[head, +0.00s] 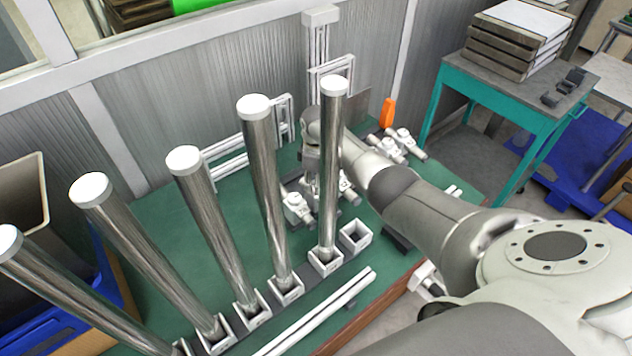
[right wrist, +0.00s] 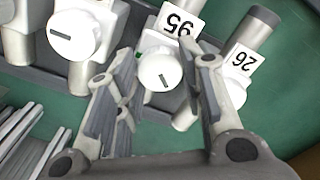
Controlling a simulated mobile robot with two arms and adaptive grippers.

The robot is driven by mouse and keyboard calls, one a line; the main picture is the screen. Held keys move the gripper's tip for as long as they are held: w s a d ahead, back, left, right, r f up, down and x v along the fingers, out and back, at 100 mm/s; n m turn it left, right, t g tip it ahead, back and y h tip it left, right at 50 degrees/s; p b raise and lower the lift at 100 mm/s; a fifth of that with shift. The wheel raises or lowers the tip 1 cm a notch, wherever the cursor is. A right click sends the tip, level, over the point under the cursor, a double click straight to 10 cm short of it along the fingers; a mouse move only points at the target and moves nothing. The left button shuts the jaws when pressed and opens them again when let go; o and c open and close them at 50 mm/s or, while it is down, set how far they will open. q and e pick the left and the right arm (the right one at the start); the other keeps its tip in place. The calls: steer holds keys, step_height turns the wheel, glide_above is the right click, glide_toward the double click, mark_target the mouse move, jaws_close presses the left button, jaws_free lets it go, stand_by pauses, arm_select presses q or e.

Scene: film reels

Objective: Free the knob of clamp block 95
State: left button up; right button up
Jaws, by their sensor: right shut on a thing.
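In the right wrist view, clamp block 95 (right wrist: 152,42) is a white block with a number label (right wrist: 180,24) and a round white knob (right wrist: 160,72). The knob has a short dark slanted slot on its face. My right gripper (right wrist: 165,66) has one finger on each side of this knob and is shut on it. In the head view, my right gripper (head: 312,155) is pointed down at the back of the green table, partly hidden behind the rightmost tall tube. White clamp blocks (head: 297,207) show beside that tube; I cannot tell which is 95. My left gripper is not in view.
Several tall metal tubes (head: 268,180) stand in square white sockets along the green table (head: 235,195), close to my right arm. An empty socket (head: 355,236) is at the right. Neighbouring clamp blocks with knobs (right wrist: 75,35) flank block 95. An orange object (head: 387,112) stands at the back.

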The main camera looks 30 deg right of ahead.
steer(key=n, duration=0.4)
steer(key=shift+n+b, duration=0.3)
steer(key=shift+w+n, duration=0.1)
steer(key=shift+n, duration=1.8)
steer(key=shift+r+b, duration=0.1)
steer(key=shift+b, duration=0.2)
steer(key=o, duration=1)
steer(key=shift+o, duration=0.2)
step_height(320, 180, up, 12)
